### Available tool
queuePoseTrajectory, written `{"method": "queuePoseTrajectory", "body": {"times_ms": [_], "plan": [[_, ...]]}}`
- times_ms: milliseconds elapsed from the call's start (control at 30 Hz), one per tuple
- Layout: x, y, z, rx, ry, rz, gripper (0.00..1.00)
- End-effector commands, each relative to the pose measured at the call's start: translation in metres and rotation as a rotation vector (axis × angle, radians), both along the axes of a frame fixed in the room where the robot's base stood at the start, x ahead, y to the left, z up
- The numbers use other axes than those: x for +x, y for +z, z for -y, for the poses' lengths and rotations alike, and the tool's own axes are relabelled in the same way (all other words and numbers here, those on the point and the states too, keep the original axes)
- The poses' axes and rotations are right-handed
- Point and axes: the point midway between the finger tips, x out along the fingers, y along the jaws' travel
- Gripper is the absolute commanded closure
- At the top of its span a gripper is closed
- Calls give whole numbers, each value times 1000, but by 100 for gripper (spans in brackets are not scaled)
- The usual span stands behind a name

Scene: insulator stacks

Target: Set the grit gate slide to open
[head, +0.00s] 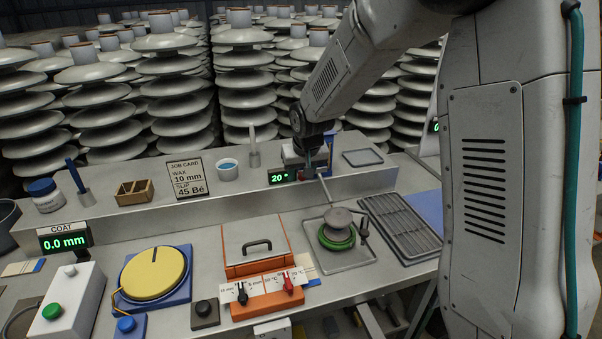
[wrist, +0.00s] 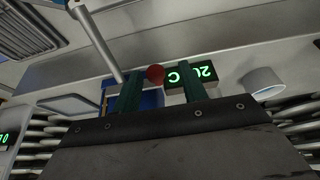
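My gripper (head: 312,158) is at the raised back shelf, over a small blue-and-grey unit (head: 291,160) beside a green "20°" display. In the wrist view my gripper (wrist: 160,88) has its two dark green fingers apart with a gap between them. A red ball knob (wrist: 154,75) shows in that gap, nearer the left finger; I cannot tell whether it touches. The blue unit (wrist: 151,98) is behind the fingers, and a grey metal tube (wrist: 98,45) slants from it. No label marks the grit gate slide; the knob may be its handle, and its position cannot be read.
The display (head: 279,177) is close to the gripper; a white cup (head: 228,170) stands left of it. An empty tray (head: 362,157) lies right. Below the tube (head: 324,189), a grey insulator piece (head: 339,223) sits on a green ring. Insulator stacks fill the background.

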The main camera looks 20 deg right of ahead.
Motion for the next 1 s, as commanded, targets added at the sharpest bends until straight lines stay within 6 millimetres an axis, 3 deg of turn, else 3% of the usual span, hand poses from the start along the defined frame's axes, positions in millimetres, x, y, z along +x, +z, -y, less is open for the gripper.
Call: {"method": "queuePoseTrajectory", "body": {"times_ms": [167,600,1000], "plan": [[-1,4,1,-1,-1,1,57],[-26,65,-3,0,1,2,57],[-30,72,-4,0,2,0,57]]}}
